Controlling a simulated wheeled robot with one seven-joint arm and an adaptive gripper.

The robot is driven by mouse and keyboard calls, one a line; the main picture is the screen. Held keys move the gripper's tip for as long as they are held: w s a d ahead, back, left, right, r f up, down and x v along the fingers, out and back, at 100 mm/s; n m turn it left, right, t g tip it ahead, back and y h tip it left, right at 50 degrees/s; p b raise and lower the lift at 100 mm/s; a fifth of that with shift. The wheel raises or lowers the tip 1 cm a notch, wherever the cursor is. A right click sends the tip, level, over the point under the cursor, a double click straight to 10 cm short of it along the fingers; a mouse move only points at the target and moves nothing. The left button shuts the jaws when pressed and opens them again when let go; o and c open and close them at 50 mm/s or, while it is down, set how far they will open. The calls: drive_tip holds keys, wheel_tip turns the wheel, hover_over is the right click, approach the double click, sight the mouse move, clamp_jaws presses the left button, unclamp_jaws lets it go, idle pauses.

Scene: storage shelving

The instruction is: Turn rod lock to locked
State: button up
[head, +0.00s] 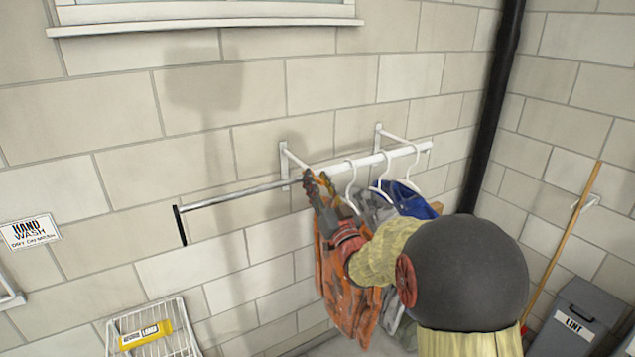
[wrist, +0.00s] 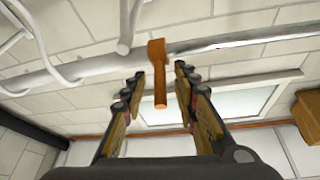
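The rod lock (wrist: 158,80) is an orange lever in the wrist view. It sits where the thick white tube (wrist: 100,64) meets the thinner metal rod (wrist: 250,37). Its free end points toward the bottom of that picture, between my fingers. My gripper (wrist: 160,72) is open, with one finger on each side of the lever and visible gaps. In the head view my gripper (head: 319,184) is at the rod joint, and the lever is hidden there by my fingers. The thin rod (head: 240,195) extends left to a black end piece (head: 180,226).
Just right of my gripper, white hangers (head: 381,183) carry an orange garment (head: 350,290), grey clothes and a blue garment (head: 410,200). White wall brackets (head: 284,165) hold the tube. The wall below the thin rod is clear.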

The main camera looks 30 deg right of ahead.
drive_tip(key=shift+c, duration=1.2)
clamp_jaws()
